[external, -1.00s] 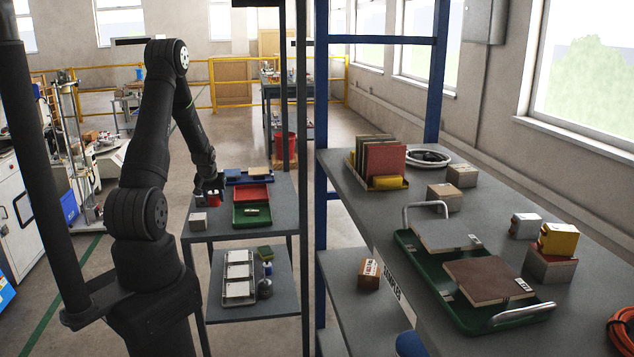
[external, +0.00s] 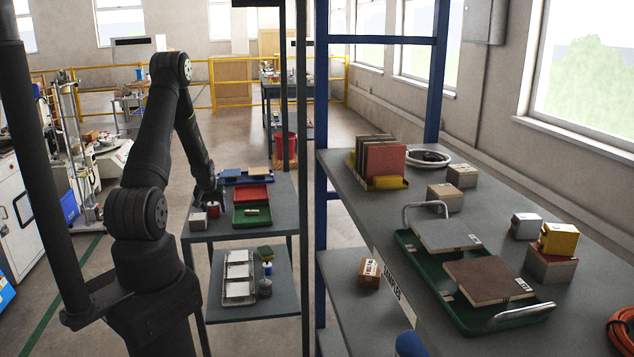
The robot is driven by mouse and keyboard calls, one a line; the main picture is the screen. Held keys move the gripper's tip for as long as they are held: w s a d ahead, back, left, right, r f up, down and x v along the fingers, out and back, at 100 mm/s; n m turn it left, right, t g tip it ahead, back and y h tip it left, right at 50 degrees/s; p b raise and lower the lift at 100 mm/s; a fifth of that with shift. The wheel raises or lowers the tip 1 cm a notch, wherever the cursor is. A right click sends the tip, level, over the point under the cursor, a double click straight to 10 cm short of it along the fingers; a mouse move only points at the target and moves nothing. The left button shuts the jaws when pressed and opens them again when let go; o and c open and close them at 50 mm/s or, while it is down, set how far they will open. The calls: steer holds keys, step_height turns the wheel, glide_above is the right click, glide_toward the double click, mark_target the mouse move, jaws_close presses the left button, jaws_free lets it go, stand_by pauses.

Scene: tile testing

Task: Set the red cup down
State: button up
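The red cup (external: 213,211) is small in the external view, upright at the left part of the far grey table (external: 270,223), just right of a pale block. It appears to rest on the tabletop, though its base is too small to be sure. My gripper (external: 211,200) points down right above the cup, at its top. The fingers are dark and tiny here, so I cannot tell whether they are shut on the cup or open around it.
The pale block (external: 198,221) stands close left of the cup. Red (external: 252,193) and green (external: 252,217) trays lie close to its right, with a blue tray (external: 245,178) behind. A nearer grey bench (external: 420,185) with tiles and boxes fills the right side.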

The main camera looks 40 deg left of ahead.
steer(key=shift+r, duration=0.1)
steer(key=v, duration=1)
steer(key=shift+r, duration=0.35)
steer(key=shift+s+d+r, duration=0.15)
steer(key=shift+s+r, duration=0.15)
steer(key=shift+r, duration=0.35)
steer(key=shift+c, duration=0.5)
